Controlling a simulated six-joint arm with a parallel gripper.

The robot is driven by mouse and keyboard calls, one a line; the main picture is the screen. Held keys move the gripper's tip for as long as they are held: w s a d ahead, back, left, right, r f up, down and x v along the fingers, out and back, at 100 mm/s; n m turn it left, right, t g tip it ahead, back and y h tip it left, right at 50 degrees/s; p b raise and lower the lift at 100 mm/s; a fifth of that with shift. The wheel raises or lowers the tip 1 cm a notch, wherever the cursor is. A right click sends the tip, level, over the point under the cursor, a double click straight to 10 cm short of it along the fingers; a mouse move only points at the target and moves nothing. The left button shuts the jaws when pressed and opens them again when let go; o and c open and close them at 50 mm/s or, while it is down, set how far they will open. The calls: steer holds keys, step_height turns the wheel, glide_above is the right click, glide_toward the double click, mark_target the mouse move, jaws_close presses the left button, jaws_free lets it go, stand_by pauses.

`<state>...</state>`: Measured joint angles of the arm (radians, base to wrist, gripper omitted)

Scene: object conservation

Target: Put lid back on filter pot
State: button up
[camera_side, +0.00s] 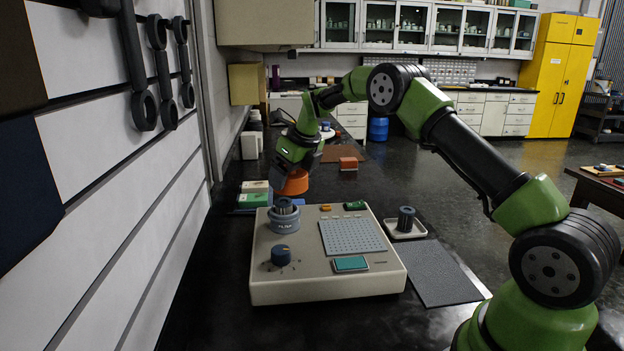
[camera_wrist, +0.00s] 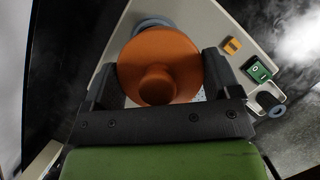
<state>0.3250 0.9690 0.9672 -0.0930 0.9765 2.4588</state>
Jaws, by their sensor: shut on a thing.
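My gripper (camera_side: 292,166) is shut on an orange round lid (camera_side: 294,183), held a little above the beige machine's far left corner. In the wrist view the lid (camera_wrist: 172,56) sits between the two fingers of my gripper (camera_wrist: 160,82), its round knob facing the camera. The filter pot (camera_side: 285,222) is a grey-blue round pot standing on the machine at its left rear. It is open, and a dark ribbed filter shows upright in it. The lid is above and behind the pot in the side view, apart from it. In the wrist view the lid hides most of the pot (camera_wrist: 152,22).
Green-and-white boxes (camera_side: 255,193) stand behind left; a red-orange block (camera_side: 348,163) lies farther back.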

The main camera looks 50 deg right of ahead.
mark_target(283, 201)
steer(key=shift+w+a+r+m+h, duration=0.2)
steer(key=shift+w+a+m+h, duration=0.1)
steer(key=shift+w+a+m, duration=0.4)
steer(key=shift+s+d+f, duration=0.1)
steer(key=shift+s+f, duration=0.05)
steer(key=shift+f, duration=2.5)
steer(key=shift+f, duration=0.15)
steer(key=o, duration=0.8)
steer(key=shift+r, duration=3.05)
steer(key=shift+c, duration=0.4)
